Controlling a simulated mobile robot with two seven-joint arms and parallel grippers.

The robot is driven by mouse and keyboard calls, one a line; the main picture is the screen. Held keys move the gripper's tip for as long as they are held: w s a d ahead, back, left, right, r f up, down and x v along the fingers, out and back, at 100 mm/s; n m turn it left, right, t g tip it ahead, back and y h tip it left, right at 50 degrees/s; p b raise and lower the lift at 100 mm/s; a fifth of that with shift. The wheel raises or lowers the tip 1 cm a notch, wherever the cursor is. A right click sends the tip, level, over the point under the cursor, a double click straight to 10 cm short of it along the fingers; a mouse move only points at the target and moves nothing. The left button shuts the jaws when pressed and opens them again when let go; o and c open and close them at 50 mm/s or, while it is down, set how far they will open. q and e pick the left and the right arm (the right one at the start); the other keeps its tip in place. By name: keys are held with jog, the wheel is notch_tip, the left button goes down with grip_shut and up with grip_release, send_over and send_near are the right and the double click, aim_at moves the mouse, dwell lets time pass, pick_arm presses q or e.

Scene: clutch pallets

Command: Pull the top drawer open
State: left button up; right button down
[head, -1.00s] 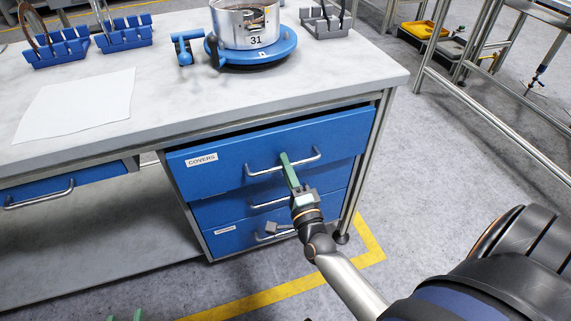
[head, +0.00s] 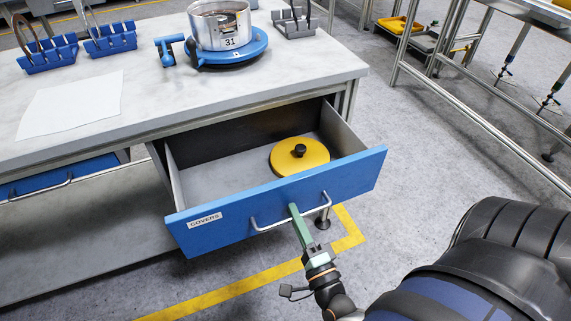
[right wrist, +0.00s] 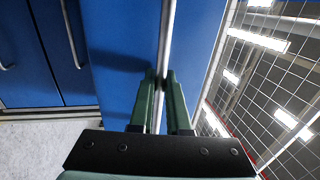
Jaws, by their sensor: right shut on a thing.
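The top drawer (head: 280,206) has a blue front labelled COVERS and stands well out from the bench, with its inside showing. A yellow round cover (head: 300,156) with a black knob lies inside at the right. My right gripper (head: 294,210) is shut on the drawer's metal bar handle (head: 268,225), near its middle. In the right wrist view the green fingers (right wrist: 160,85) sit on both sides of the handle bar (right wrist: 167,40). The lower drawers are hidden behind the open one in the head view. My left gripper is not seen.
The grey bench top (head: 150,105) holds a blue turntable (head: 228,50) with a metal housing marked 31, blue racks and a white sheet (head: 72,105). A metal frame (head: 480,110) stands at the right. The floor by the drawer is clear.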

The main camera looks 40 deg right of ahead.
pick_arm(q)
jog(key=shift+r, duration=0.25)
pick_arm(e)
jog(key=shift+r+v, duration=0.15)
jog(key=shift+v, duration=0.75)
jog(key=shift+r+v, duration=0.2)
jog(key=shift+v, duration=0.7)
jog(key=shift+s, duration=0.1)
jog(key=c, duration=1.2)
grip_release()
jog(key=shift+o, duration=0.2)
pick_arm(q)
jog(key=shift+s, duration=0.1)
